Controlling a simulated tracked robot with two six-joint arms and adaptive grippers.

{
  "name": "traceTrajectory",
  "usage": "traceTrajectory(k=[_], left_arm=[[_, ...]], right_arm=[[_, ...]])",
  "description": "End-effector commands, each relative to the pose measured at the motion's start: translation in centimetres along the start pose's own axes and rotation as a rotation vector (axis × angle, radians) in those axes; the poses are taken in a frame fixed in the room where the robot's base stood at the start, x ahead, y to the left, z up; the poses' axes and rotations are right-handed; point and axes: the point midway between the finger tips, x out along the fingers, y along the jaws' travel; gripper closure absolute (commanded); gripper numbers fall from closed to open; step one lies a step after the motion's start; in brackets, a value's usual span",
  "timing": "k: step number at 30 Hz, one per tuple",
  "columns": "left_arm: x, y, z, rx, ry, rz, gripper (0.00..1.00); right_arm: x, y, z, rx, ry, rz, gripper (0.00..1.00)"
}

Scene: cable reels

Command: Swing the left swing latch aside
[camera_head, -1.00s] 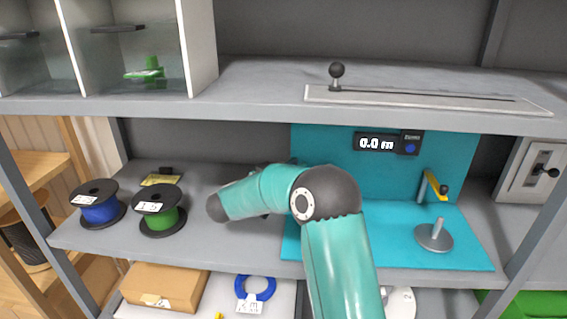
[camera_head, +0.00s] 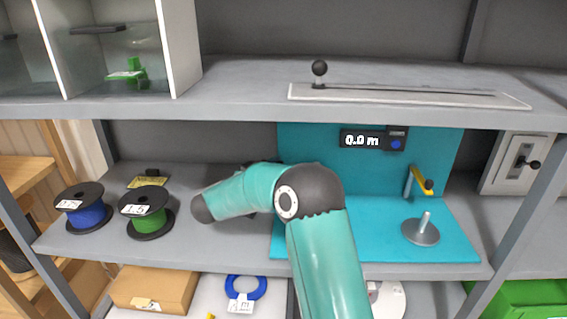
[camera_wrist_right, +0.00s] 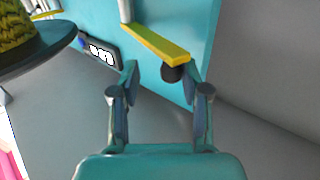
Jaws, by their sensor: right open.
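No part is marked as the left swing latch, and I cannot tell for sure which part it is. Dark flat bars cross the clear fronts of the upper-left compartments: one at the far left (camera_head: 8,37) and another to its right (camera_head: 97,29). A yellow arm with a black knob (camera_head: 421,180) stands on the teal panel; it also shows in the right wrist view (camera_wrist_right: 157,43). My right gripper (camera_wrist_right: 162,76) is open and empty, with the knob seen beyond its fingertips. In the head view my right arm hides it. My left gripper is not in view.
Blue (camera_head: 83,212) and green (camera_head: 150,214) reels stand left on the middle shelf. A reel with yellow winding (camera_wrist_right: 25,40) is close in the wrist view. A 0.0 m display (camera_head: 372,139) and a spindle disc (camera_head: 421,232) are at right. The upper shelf (camera_head: 245,85) has bare room.

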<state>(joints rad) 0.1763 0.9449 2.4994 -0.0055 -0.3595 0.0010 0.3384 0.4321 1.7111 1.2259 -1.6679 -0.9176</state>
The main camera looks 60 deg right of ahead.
Motion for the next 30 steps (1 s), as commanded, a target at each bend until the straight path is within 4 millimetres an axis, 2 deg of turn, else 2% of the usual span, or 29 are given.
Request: traceTrajectory(k=[5,15,18,24,30], left_arm=[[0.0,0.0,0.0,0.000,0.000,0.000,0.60],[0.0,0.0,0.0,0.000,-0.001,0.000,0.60],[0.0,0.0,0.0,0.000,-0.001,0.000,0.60],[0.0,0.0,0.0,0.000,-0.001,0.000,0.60],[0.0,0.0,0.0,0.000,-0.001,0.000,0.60]], right_arm=[[-2.1,-0.2,0.1,0.000,-0.001,-0.005,0.54],[-8.8,-0.3,0.1,-0.001,-0.001,-0.003,0.54],[-10.2,-0.3,0.1,0.000,0.000,-0.002,0.54],[-11.7,-0.3,0.1,-0.001,0.001,0.000,0.54],[-11.8,-0.3,0.1,-0.001,0.000,0.001,0.54]])
